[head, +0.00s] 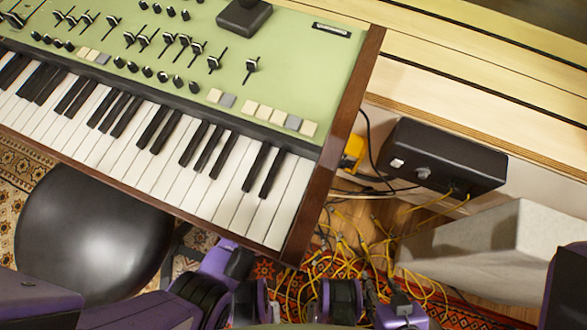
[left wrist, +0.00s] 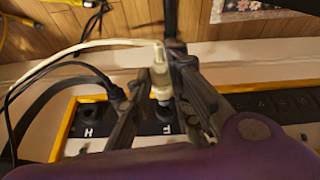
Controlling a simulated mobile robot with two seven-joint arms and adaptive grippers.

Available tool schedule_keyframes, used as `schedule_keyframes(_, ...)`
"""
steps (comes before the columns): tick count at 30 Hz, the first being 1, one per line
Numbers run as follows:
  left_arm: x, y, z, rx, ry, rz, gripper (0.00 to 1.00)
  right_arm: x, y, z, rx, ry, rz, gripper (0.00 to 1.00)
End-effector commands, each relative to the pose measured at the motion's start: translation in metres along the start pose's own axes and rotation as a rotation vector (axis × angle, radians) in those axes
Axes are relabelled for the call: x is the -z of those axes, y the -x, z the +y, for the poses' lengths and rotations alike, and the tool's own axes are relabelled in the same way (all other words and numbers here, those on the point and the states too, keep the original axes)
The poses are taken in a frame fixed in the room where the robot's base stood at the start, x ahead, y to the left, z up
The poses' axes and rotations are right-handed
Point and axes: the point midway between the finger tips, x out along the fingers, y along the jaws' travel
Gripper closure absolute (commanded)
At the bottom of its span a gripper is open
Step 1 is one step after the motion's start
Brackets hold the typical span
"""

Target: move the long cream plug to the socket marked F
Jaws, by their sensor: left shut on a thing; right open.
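The long cream plug (left wrist: 159,76) stands roughly upright between the fingers of my left gripper (left wrist: 158,86) in the left wrist view. The gripper is shut on it. The cream cable runs off to the left from its top. The plug and sockets cannot be made out in the head view.
A socket marked H (left wrist: 88,112) lies left of it, with a black plug (left wrist: 118,96) and black cable close by. In the head view are a green keyboard (head: 200,80), a black box (head: 440,157), tangled yellow cables (head: 340,255), a round stool (head: 90,225) and a grey block (head: 490,245).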

Motion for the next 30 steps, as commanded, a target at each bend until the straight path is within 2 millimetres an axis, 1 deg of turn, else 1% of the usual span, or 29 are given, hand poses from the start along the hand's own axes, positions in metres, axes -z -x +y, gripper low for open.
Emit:
schedule_keyframes(12,-0.002,-0.002,-0.003,-0.026,0.013,-0.007,1.00,-0.002,-0.002,0.000,0.000,0.000,-0.002,0.60)
schedule_keyframes(14,-0.006,-0.007,-0.010,-0.044,0.021,-0.014,1.00,-0.005,-0.004,0.000,0.000,0.000,-0.005,0.60)
schedule_keyframes(16,-0.010,-0.013,-0.022,-0.068,0.038,-0.020,1.00,-0.010,-0.009,0.000,0.000,0.000,-0.011,0.60)
schedule_keyframes(19,-0.018,-0.023,-0.039,-0.112,0.091,-0.032,1.00,-0.022,-0.020,-0.001,0.001,-0.001,-0.025,0.60)
schedule_keyframes(22,-0.025,-0.026,-0.045,-0.171,0.139,-0.043,1.00,-0.036,-0.033,-0.001,0.002,-0.001,-0.042,0.60)
schedule_keyframes(24,-0.022,-0.019,-0.038,-0.221,0.153,-0.051,1.00,-0.042,-0.039,-0.002,0.003,-0.001,-0.050,0.60)
schedule_keyframes(27,-0.013,-0.001,-0.020,-0.286,0.152,-0.066,1.00,-0.042,-0.039,-0.002,0.003,0.000,-0.051,0.60)
schedule_keyframes(29,-0.011,0.005,-0.011,-0.318,0.151,-0.076,1.00,-0.041,-0.038,-0.002,0.003,0.000,-0.049,0.60)
schedule_keyframes(30,-0.013,0.005,-0.011,-0.332,0.154,-0.084,1.00,-0.040,-0.037,-0.002,0.003,-0.001,-0.047,0.60)
